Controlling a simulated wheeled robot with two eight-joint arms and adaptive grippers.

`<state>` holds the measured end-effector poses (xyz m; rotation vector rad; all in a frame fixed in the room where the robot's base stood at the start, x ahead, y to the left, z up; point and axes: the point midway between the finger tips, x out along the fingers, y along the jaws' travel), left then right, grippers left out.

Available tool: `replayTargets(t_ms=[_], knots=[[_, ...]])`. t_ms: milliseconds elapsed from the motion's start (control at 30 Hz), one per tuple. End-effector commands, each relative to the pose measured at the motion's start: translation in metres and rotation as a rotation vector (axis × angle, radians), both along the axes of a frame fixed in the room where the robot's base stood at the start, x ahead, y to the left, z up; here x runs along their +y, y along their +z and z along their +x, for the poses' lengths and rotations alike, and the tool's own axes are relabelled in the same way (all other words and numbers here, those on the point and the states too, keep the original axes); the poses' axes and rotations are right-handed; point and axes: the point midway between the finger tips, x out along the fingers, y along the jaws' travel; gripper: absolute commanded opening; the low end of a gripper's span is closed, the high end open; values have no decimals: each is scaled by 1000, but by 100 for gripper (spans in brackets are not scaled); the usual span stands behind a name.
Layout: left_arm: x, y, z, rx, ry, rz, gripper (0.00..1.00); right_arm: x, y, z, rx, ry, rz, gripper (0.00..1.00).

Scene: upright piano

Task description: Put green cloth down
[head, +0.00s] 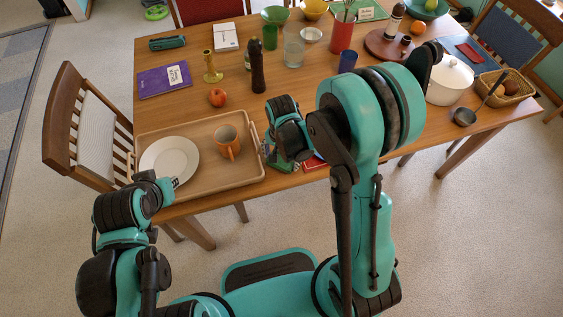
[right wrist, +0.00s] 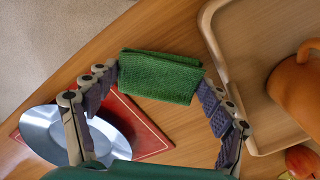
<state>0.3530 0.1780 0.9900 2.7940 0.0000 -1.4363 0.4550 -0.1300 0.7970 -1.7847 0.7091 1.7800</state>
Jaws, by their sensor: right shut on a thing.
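The folded green cloth (right wrist: 162,75) lies between the two fingertips of my right gripper (right wrist: 159,78) in the right wrist view. The fingers press on its two ends. In the head view, the cloth (head: 277,163) shows only in part, under my right gripper (head: 281,155), at the table's front edge just right of the tray. I cannot tell whether the cloth touches the tabletop. My left gripper (head: 168,187) is by the tray's front left corner, and its fingers are too small to read.
The wooden tray (head: 210,183) holds a white plate (head: 169,160) and an orange mug (head: 227,142). A red mat (right wrist: 150,140) with a grey-blue dish (right wrist: 75,135) lies beside the cloth. An apple (head: 217,97) and a dark pepper mill (head: 257,72) stand behind.

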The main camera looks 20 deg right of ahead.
Motion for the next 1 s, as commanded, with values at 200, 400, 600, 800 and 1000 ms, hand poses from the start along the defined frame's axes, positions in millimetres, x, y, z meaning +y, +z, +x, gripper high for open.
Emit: replayTargets(t_ms=[200, 400, 600, 800, 1000], knots=[[0, -8, 0, 0, 0, 0, 14, 0, -14, 0, 0, 0, 0, 45], [0, -10, 0, 0, 0, 0, 14, 0, -16, 0, 0, 0, 0, 45], [0, -11, 0, 0, 0, 0, 14, 0, -17, 0, 0, 0, 0, 90], [0, -10, 0, 0, 0, 0, 14, 0, -17, 0, 0, 0, 0, 90], [0, -1, 0, 0, 0, 0, 14, 0, -1, 0, 0, 0, 0, 90]])
